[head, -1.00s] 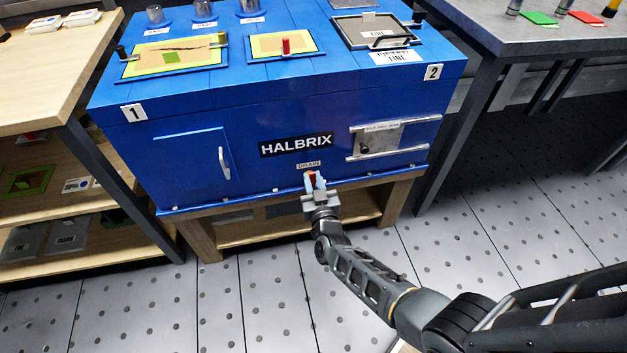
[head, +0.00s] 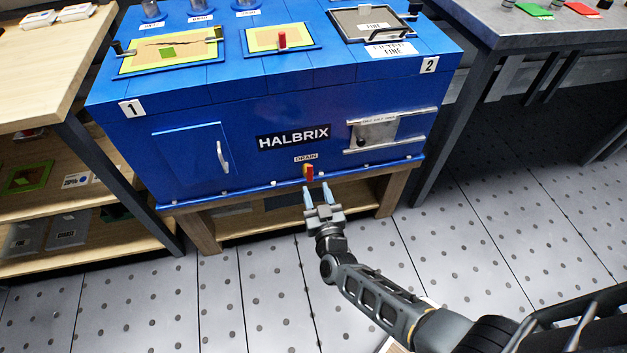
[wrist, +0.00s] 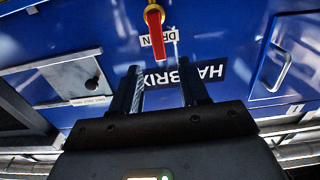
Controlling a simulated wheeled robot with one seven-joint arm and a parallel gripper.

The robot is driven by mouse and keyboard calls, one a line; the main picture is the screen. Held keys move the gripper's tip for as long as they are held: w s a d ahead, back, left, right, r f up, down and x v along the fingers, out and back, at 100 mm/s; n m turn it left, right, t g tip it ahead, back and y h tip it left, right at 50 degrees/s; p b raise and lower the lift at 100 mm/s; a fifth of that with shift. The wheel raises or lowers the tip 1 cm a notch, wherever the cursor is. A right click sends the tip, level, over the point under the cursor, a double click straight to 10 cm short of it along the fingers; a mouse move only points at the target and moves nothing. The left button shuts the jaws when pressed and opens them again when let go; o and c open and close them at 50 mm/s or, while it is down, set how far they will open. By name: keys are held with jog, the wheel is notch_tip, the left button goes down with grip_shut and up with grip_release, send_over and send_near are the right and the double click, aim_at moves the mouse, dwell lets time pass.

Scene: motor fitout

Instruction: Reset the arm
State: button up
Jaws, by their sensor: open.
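My gripper (head: 319,194) is open and empty, just below and in front of the drain handle. Its two fingers also show in the wrist view (wrist: 163,88), spread apart. The red drain handle (head: 309,172) sits low on the front of the blue HALBRIX machine (head: 240,140), under the DRAIN label. In the wrist view, which is upside down, the red handle (wrist: 156,35) has a yellow-orange hub and lies beyond the fingertips, apart from them. My arm reaches in from the lower right of the head view.
The blue machine stands on a wooden stand (head: 205,232). A small blue door (head: 190,160) is at its front left and a metal plate (head: 385,132) at its front right. A wooden bench (head: 50,75) stands left, a grey table (head: 520,30) right. The floor in front is open.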

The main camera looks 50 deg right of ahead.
jog(key=shift+s+a, duration=0.25)
jog(key=shift+s, duration=0.1)
dwell(0.3)
jog(key=s+a+r+n+y+p, duration=0.1)
jog(key=s+a+r+y+p, duration=0.1)
jog(key=s+a+r, duration=0.3)
jog(key=s+a+r+n+t+y+p, duration=0.15)
jog(key=s+r, duration=0.25)
jog(key=s, duration=0.4)
jog(key=s+a+r+n+y+p, duration=0.1)
jog(key=s+a+r+y, duration=0.25)
jog(key=s, duration=0.25)
jog(key=s+a+r+n+g+y+p, duration=0.1)
jog(key=s+r, duration=0.5)
jog(key=r, duration=0.7)
jog(key=s+a+r+n+y+p, duration=0.2)
jog(key=s+r, duration=0.5)
jog(key=r, duration=0.5)
jog(key=shift+a+r+g+p, duration=0.4)
jog(key=shift+a+p, duration=0.2)
jog(key=shift+a, duration=0.45)
